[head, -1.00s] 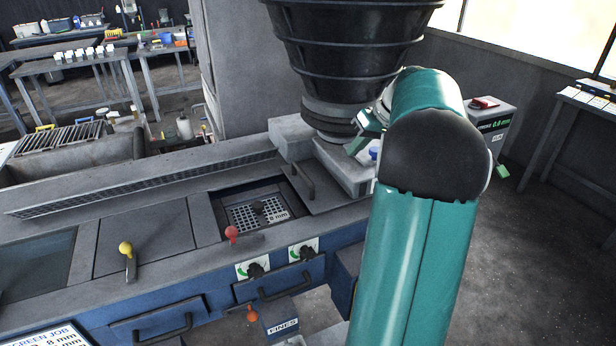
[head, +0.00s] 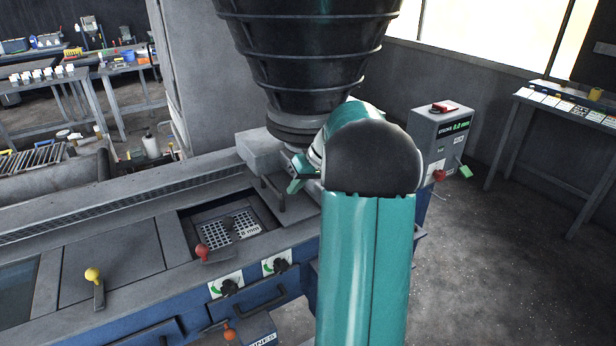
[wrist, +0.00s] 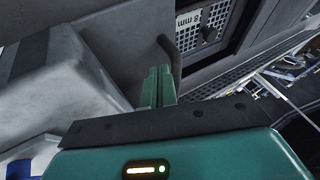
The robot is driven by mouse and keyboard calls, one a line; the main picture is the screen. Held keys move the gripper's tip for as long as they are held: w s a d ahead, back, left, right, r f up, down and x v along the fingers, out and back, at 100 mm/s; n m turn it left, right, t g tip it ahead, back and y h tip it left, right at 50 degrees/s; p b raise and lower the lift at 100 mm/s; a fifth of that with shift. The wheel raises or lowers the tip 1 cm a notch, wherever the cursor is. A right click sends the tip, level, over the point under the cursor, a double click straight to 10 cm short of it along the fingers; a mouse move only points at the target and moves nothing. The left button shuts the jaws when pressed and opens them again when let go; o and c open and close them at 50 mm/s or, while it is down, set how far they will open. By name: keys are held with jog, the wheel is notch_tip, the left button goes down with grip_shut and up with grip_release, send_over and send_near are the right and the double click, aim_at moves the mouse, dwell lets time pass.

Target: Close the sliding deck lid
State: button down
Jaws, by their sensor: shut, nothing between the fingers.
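The sliding deck lid (head: 297,209) is a grey plate with a dark bar handle (head: 272,191), at the right of the deck opening (head: 187,222). The lid stands open, and a perforated 8 mm screen (head: 234,228) shows in the opening. My gripper (head: 297,186) is low over the lid, just right of the handle in the head view. The lid plate also shows there (wrist: 115,38). My arm hides the lid's right part.
A black ribbed hopper (head: 305,50) hangs above the lid area, close over my arm. A pale block (head: 262,150) stands behind the lid. A control box (head: 437,135) stands at right.

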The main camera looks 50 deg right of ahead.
jog(key=shift+w+a+f, duration=0.3)
jog(key=shift+a, duration=0.2)
jog(key=shift+a, duration=0.1)
jog(key=w+a, duration=0.3)
jog(key=a, duration=0.9)
jog(key=w+a, duration=0.4)
jog(key=a, duration=0.8)
jog(key=shift+a, duration=0.2)
jog(key=shift+w+d+r, duration=0.1)
jog(key=shift+d, duration=0.05)
